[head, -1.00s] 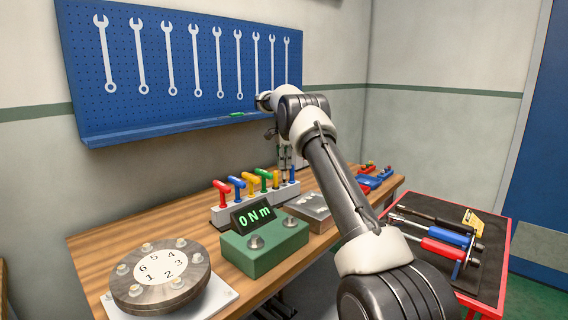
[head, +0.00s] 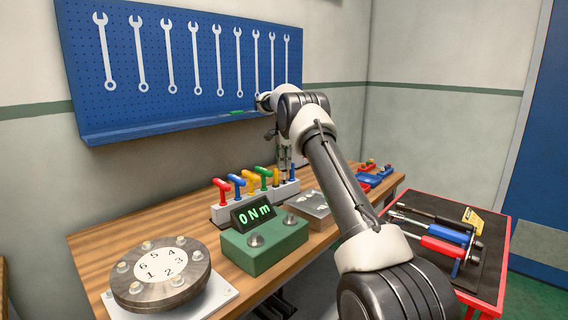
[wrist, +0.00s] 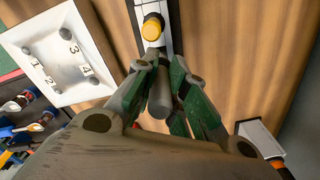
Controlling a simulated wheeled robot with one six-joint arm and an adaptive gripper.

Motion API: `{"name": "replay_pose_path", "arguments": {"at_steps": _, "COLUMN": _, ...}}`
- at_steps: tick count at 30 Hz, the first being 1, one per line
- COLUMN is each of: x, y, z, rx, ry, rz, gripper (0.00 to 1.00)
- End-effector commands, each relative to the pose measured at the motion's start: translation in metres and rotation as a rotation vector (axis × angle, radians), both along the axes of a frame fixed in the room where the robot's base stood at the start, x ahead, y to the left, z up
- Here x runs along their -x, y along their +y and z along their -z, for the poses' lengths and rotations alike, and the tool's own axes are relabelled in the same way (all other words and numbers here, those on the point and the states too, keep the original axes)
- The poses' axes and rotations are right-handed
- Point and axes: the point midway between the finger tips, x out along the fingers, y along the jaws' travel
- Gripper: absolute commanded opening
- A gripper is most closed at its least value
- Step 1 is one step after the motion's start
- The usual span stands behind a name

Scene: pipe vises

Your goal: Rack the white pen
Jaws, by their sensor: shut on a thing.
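My gripper (wrist: 166,92) is shut on a slim rod that looks grey in the shade; I take it as the white pen (wrist: 160,97). In the wrist view the green-padded fingers close around it from both sides. The white rack (head: 224,213) stands on the bench, and its end shows ahead of the fingers in the wrist view (wrist: 145,6). A yellow-topped pen (wrist: 153,28) stands upright just beyond the held rod. A blue pen (head: 292,172) stands at the rack's right end in the head view. My arm partly covers the gripper there, and the held rod's lower end is hidden.
Several coloured T-handles (head: 250,182) fill the rack's left part. A green torque meter (head: 266,245) and a numbered round flange (head: 160,272) stand in front. A plate with numbered bolts (wrist: 62,55) lies left in the wrist view. A tool cart (head: 490,262) stands right.

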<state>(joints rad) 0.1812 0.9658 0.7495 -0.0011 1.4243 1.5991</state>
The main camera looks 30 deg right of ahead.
Motion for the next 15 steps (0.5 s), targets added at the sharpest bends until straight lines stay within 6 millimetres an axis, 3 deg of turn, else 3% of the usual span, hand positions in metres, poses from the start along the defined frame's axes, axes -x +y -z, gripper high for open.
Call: {"name": "replay_pose_path", "arguments": {"at_steps": 15, "x": 0.0000, "y": 0.0000, "z": 0.0074, "rx": 0.000, "ry": 0.000, "rz": 0.000, "gripper": 0.00}}
